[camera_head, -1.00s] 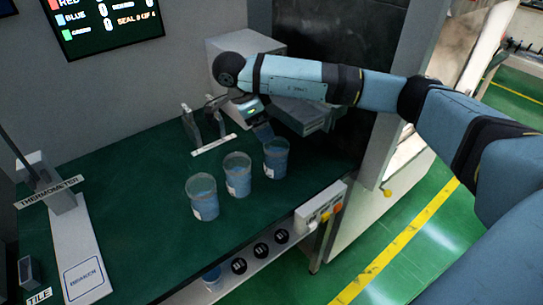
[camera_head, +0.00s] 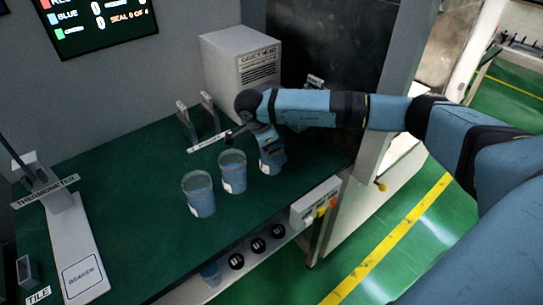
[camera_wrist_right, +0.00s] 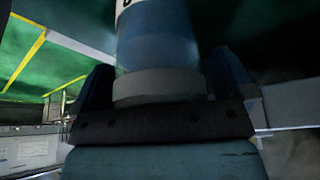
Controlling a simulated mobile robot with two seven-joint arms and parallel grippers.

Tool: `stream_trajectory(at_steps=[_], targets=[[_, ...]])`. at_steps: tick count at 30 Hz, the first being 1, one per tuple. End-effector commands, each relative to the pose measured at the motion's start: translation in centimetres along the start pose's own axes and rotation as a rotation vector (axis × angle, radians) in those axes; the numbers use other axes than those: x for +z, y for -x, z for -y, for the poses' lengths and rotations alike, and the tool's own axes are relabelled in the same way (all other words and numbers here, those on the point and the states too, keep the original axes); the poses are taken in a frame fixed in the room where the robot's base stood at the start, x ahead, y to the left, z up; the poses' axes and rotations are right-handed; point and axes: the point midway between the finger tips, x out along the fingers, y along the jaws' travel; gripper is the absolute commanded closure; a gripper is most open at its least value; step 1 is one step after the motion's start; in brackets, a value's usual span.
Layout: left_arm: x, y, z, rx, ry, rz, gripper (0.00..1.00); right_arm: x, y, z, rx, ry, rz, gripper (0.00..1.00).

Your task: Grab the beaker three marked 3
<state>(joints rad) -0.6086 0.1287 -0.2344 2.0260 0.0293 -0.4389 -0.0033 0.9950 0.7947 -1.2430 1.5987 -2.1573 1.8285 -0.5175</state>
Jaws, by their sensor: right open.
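Three clear beakers of blue liquid stand in a slanting row on the green bench top. The left one (camera_head: 199,196) and middle one (camera_head: 233,172) are in plain view. The right one (camera_head: 275,160) is partly hidden by my right gripper (camera_head: 266,140). In the right wrist view a blue beaker (camera_wrist_right: 158,40) lies between the fingers of my right gripper (camera_wrist_right: 163,82), which is open around it. A white label with a dark mark is cut off at the top edge there, so I cannot read its number. My left gripper is not in view.
A light box-shaped machine (camera_head: 240,62) stands at the back. A two-pronged holder (camera_head: 200,118) is behind the beakers. A thermometer stand (camera_head: 65,225) and a beaker pad (camera_head: 82,277) are at the left. A button panel (camera_head: 316,202) is on the bench's front edge.

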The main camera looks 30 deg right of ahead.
Motion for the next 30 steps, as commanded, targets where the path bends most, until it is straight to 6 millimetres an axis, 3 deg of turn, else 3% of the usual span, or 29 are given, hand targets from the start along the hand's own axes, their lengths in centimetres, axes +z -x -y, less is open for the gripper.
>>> stream_trajectory(at_steps=[3, 4, 12, 23, 30], targets=[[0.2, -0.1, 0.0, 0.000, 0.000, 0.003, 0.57, 0.0, 0.1, 0.0, -0.001, 0.000, 0.000, 0.00], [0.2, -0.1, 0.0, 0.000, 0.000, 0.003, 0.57, 0.0, 0.1, 0.0, -0.001, 0.000, 0.000, 0.05], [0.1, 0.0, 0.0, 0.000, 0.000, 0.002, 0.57, 0.0, 0.1, 0.1, -0.001, -0.001, 0.001, 0.64], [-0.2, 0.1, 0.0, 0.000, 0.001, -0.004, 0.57, -0.2, 0.8, 0.1, -0.003, -0.002, 0.002, 0.64], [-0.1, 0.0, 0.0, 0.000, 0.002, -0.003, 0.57, -1.6, 4.0, 0.2, -0.006, -0.003, 0.004, 0.64]])
